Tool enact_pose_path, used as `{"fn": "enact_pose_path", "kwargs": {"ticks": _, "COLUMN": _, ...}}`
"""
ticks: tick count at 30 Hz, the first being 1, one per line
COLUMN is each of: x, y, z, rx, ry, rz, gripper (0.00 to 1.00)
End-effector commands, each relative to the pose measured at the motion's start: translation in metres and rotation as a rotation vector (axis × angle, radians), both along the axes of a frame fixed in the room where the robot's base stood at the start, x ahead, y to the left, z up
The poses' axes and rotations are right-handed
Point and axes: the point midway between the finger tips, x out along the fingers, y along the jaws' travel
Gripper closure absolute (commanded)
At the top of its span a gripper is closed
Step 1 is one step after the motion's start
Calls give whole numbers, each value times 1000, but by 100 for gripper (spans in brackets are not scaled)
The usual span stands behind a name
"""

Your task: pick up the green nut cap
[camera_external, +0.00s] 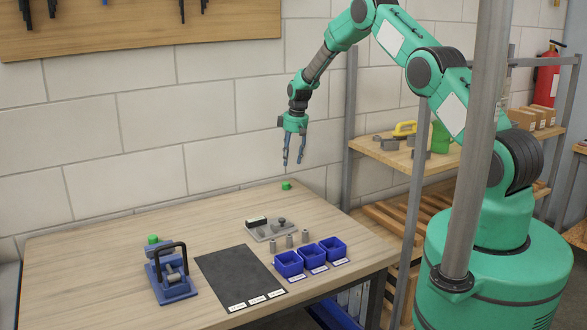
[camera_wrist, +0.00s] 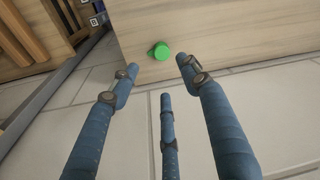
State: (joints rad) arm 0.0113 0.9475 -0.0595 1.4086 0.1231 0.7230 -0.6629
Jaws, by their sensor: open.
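A small green nut cap (camera_external: 286,185) sits on the wooden table near its back edge by the wall. It also shows in the wrist view (camera_wrist: 160,51), just beyond the fingertips and between the two outer fingers. My gripper (camera_external: 293,163) is open and empty, pointing down above the cap and apart from it. In the wrist view, my gripper (camera_wrist: 158,66) shows three spread blue fingers.
A grey plate with parts (camera_external: 268,231), several metal cylinders (camera_external: 289,241) and blue bins (camera_external: 289,264) stand in front of the cap. A dark mat (camera_external: 240,275) lies left of them. A shelf unit (camera_external: 348,120) stands to the right. The table left of the cap is clear.

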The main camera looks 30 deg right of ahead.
Motion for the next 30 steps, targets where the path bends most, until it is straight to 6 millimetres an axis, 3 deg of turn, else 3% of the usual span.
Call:
{"fn": "enact_pose_path", "kwargs": {"ticks": 13, "x": 7, "y": 5, "z": -55, "rx": 0, "ry": 0, "rz": 0, "gripper": 53}}
{"fn": "enact_pose_path", "kwargs": {"ticks": 30, "x": 8, "y": 6, "z": -63, "rx": 0, "ry": 0, "rz": 0, "gripper": 53}}
